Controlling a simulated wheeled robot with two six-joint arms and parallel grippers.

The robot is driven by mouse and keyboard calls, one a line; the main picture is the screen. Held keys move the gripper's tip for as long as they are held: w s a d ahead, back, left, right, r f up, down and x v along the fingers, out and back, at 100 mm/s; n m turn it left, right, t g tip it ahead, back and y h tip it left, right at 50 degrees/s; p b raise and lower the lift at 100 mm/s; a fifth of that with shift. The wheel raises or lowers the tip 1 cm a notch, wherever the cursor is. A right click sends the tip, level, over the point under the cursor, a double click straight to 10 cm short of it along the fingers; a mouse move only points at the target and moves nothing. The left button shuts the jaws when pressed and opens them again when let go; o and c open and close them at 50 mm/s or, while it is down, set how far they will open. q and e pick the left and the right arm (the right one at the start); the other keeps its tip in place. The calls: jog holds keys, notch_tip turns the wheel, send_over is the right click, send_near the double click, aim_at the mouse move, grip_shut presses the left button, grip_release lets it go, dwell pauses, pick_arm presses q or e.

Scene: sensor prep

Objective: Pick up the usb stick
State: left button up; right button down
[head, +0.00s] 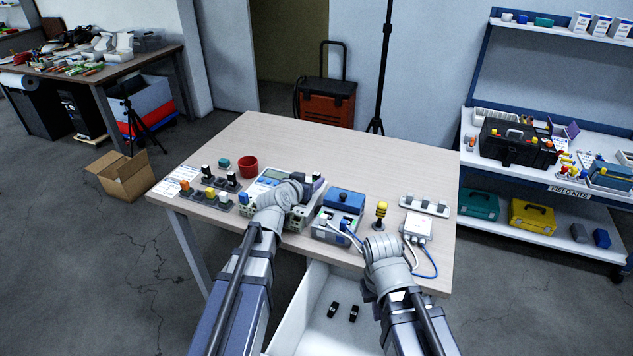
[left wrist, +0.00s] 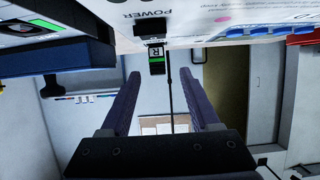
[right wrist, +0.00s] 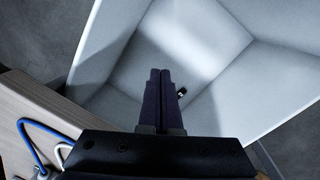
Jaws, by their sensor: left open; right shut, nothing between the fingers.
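Two small black stick-like items lie on the floor of the white bin, a left one (head: 333,310) and a right one (head: 354,313); they look like usb sticks, but are too small to be sure. One small black item with a pale mark (right wrist: 182,92) shows in the right wrist view, partly beside my fingers. My right gripper (right wrist: 160,75) is shut and empty, pointing into the bin. My left gripper (left wrist: 160,75) is open at the grey instrument (head: 268,181). A black piece with a green band and an "R" label (left wrist: 157,67) shows between its fingers, beside the "POWER" marking.
The white bin (head: 283,335) stands at the table's front edge. On the table (head: 330,150) are a red cup (head: 248,167), a blue-topped box (head: 345,200), a yellow-topped post (head: 380,213) and a white box with cables (head: 418,227). The table's back half is clear.

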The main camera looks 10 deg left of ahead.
aim_at(315, 175)
pick_arm(q)
jog(key=x, duration=0.2)
jog(key=b+x, duration=0.1)
jog(key=x, duration=0.1)
jog(key=shift+w+d+r, duration=0.1)
jog(key=shift+w+d, duration=0.15)
jog(key=shift+w, duration=0.2)
jog(key=shift+s, duration=0.1)
jog(key=shift+c, duration=0.3)
grip_shut()
